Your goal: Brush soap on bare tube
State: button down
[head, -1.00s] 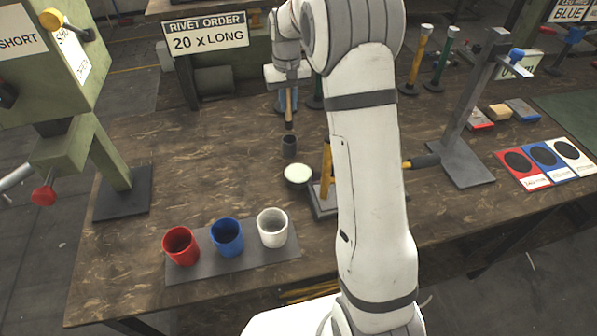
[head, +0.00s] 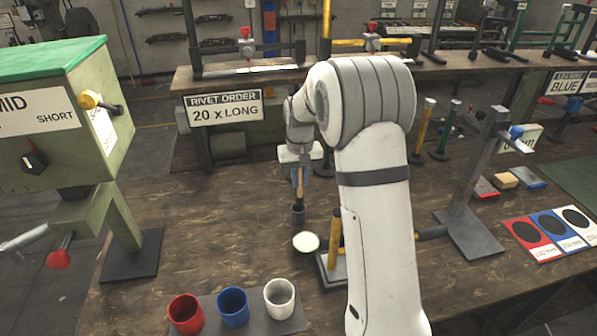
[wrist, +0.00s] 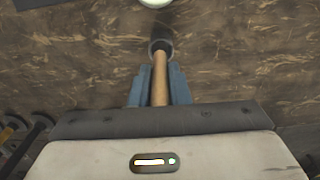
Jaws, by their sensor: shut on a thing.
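My gripper (head: 299,172) is shut on the wooden handle of a brush (head: 300,184), pointing down. In the wrist view the blue fingers of my gripper (wrist: 158,88) sit either side of the handle (wrist: 160,75). A yellow upright (head: 335,243) stands on a grey plate, partly behind my arm. I cannot tell which tube is bare.
Red (head: 186,314), blue (head: 233,307) and white (head: 279,299) cups stand at the front on a grey mat. A green press (head: 60,115) is at the left. A grey post stand (head: 470,190) is at the right. The table's left middle is clear.

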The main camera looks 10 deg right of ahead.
jog(key=s+p, duration=0.7)
jog(key=s, duration=0.2)
notch_tip(320, 180, down, 6)
jog(key=b, duration=0.4)
jog(key=shift+f, duration=0.15)
jog(key=shift+f+b, duration=0.55)
jog(key=shift+f, duration=0.05)
dwell(2.0)
jog(key=shift+r, duration=0.15)
notch_tip(320, 180, up, 7)
jog(key=p, duration=0.4)
dwell(0.4)
jog(key=shift+w, duration=0.1)
